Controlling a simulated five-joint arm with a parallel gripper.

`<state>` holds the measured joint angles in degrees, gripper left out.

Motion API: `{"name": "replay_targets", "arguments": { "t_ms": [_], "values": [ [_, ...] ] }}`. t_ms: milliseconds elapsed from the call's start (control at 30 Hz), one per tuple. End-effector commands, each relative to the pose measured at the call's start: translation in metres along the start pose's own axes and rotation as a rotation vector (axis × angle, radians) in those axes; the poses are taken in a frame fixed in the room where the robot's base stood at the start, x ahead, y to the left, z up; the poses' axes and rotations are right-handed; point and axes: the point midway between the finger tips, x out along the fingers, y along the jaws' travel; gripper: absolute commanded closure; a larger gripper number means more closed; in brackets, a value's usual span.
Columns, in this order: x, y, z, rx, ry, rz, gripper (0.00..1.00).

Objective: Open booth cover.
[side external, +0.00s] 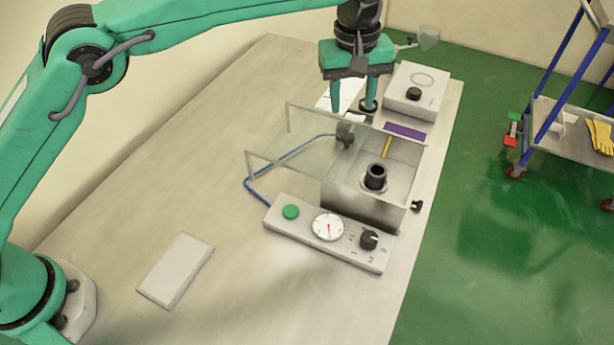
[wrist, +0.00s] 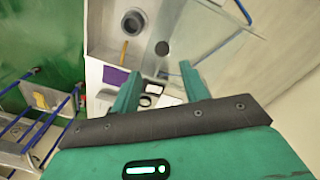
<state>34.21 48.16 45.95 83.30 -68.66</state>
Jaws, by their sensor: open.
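The booth (side external: 361,207) is a grey box in the middle of the table with clear panels. A clear pane (side external: 283,137), seemingly the cover, lies around its top and reaches out to the left. Inside the booth stand a black cup-like cylinder (side external: 375,177) and a yellow strip (side external: 387,147); the cylinder also shows in the wrist view (wrist: 133,22). My gripper (side external: 352,108) points down with fingers apart and empty, at the booth's far side. In the wrist view my gripper (wrist: 161,72) has the booth beyond its fingertips. Contact is not clear.
A control panel with a green button (side external: 291,212), gauge (side external: 328,227) and dial (side external: 369,240) sits before the booth. A white box (side external: 416,90) is behind it, with a purple strip (side external: 404,131) nearby. A white slab (side external: 175,270) lies at front left; table around it is clear.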

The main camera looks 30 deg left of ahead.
Motion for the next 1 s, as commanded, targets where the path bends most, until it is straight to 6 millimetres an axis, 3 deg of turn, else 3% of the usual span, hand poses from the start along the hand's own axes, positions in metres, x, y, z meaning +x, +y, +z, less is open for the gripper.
{"name": "replay_targets", "arguments": {
  "t_ms": [233,633,1000],
  "values": [
    [0.0,0.0,0.0,-0.169,-0.012,-0.04,0.55],
    [0.005,0.0,0.0,-0.185,-0.013,-0.045,0.55],
    [0.041,-0.002,0.001,-0.184,-0.013,-0.046,0.55]
  ]
}}
